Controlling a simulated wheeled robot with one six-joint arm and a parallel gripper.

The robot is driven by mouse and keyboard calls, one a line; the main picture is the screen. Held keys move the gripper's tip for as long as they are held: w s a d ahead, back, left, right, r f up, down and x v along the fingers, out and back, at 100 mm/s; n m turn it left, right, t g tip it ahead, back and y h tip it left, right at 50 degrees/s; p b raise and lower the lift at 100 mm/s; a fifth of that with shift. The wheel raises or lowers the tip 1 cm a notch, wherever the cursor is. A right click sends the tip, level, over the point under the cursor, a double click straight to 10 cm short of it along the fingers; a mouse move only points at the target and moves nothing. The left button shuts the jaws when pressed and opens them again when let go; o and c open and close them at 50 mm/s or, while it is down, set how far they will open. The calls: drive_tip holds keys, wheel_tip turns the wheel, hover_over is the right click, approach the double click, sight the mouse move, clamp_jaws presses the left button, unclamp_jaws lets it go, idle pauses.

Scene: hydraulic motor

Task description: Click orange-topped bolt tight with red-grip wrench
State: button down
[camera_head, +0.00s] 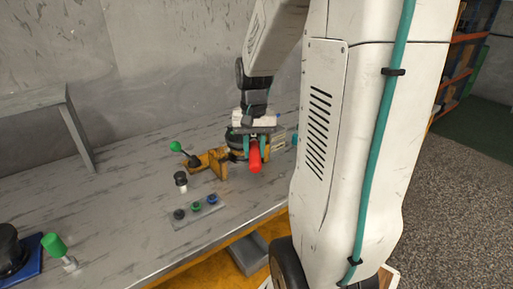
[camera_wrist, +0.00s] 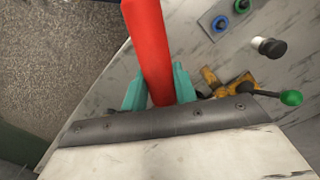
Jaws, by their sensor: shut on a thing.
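My gripper (camera_head: 257,148) hangs over the right part of the workbench. Its teal fingers are shut on the red grip of the wrench (camera_head: 255,161), which sticks out toward the camera. In the wrist view the red grip (camera_wrist: 149,42) runs up from between the fingers (camera_wrist: 158,90) to the top edge. The wrench's head is hidden behind the gripper in both views. I cannot make out the orange-topped bolt in either view. A yellow-orange fixture (camera_head: 215,160) stands on the bench just left of my gripper.
A lever with a green knob (camera_head: 176,146) is by the fixture. A black-topped white peg (camera_head: 181,181) and a grey plate (camera_head: 184,221) with black, green and blue pieces stand nearer. The bench (camera_head: 120,200) is clear between.

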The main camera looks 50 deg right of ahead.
drive_tip(key=shift+w+a+m, duration=0.4)
drive_tip(key=shift+w+m, duration=0.05)
drive_tip(key=shift+w, duration=0.15)
drive_tip(key=shift+w+a+m, duration=0.4)
drive_tip(key=shift+w+m, duration=0.05)
drive_tip(key=shift+w, duration=0.15)
drive_tip(key=shift+w+a, duration=0.1)
drive_tip(key=shift+w, duration=0.05)
drive_tip(key=shift+w+a+r+m, duration=0.1)
drive_tip(key=shift+w+a+m, duration=0.3)
drive_tip(key=shift+w+m, duration=0.25)
drive_tip(key=shift+w+a+m, duration=0.35)
drive_tip(key=shift+w+m, duration=0.1)
drive_tip(key=shift+w, duration=0.35)
drive_tip(key=shift+w, duration=0.1)
drive_tip(key=shift+w+a+m+t, duration=0.15)
drive_tip(key=shift+w+a+m, duration=0.05)
drive_tip(key=shift+w+m, duration=0.3)
drive_tip(key=shift+w+a+m+t, duration=0.2)
drive_tip(key=shift+w+m, duration=0.2)
drive_tip(key=shift+w, duration=0.2)
drive_tip(key=shift+s, duration=0.25)
drive_tip(key=shift+d, duration=0.1)
